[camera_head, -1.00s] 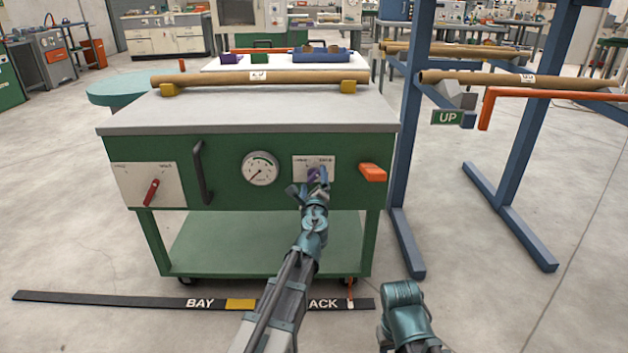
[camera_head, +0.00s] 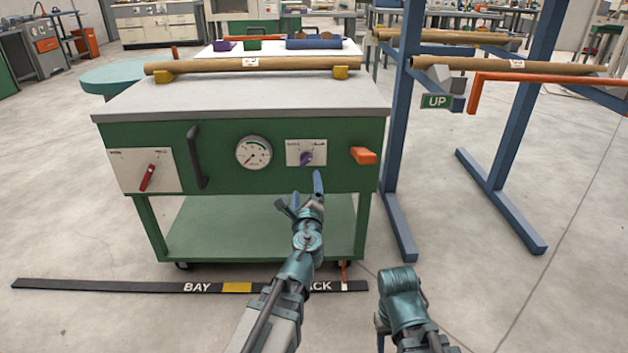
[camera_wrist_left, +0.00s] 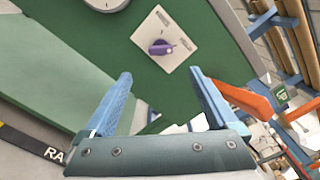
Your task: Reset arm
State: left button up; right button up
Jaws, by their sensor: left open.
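My left gripper (camera_head: 303,190) is open and empty in front of the green cart, just below the purple knob (camera_head: 306,158) on its white plate (camera_head: 320,147). In the left wrist view the two blue fingers (camera_wrist_left: 160,98) are spread wide. The purple knob (camera_wrist_left: 160,47) shows beyond them, apart from both fingers. My right arm (camera_head: 402,300) shows at the lower middle right of the head view, but its fingers cannot be seen.
The green cart (camera_head: 222,136) carries a red switch (camera_head: 147,178), a black handle (camera_head: 195,157), a gauge (camera_head: 253,153) and an orange lever (camera_head: 363,156). A cardboard tube (camera_head: 250,65) lies on top. A blue rack (camera_head: 400,150) stands to the right, with open floor around.

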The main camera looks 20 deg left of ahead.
pick_arm(q)
jog(key=s+d+f+n+g+y+p, duration=0.2)
jog(key=s+f+n+g+p, duration=0.5)
jog(key=n, duration=0.6)
jog(key=s+d+f+n+g+h+p, duration=0.25)
jog(key=s+d+g, duration=0.35)
jog(key=s, duration=0.4)
jog(key=s+d+f+n+g+h+p, duration=0.1)
jog(key=s+d+n+g+h+p, duration=0.25)
jog(key=s+d, duration=0.5)
notch_tip(320, 180, up, 37)
jog(key=a+p, duration=0.1)
jog(key=p, duration=3.3)
jog(key=shift+s+f+g+p, duration=0.15)
jog(key=shift+g+p, duration=0.25)
jog(key=shift+g, duration=0.05)
jog(key=shift+a, duration=0.2)
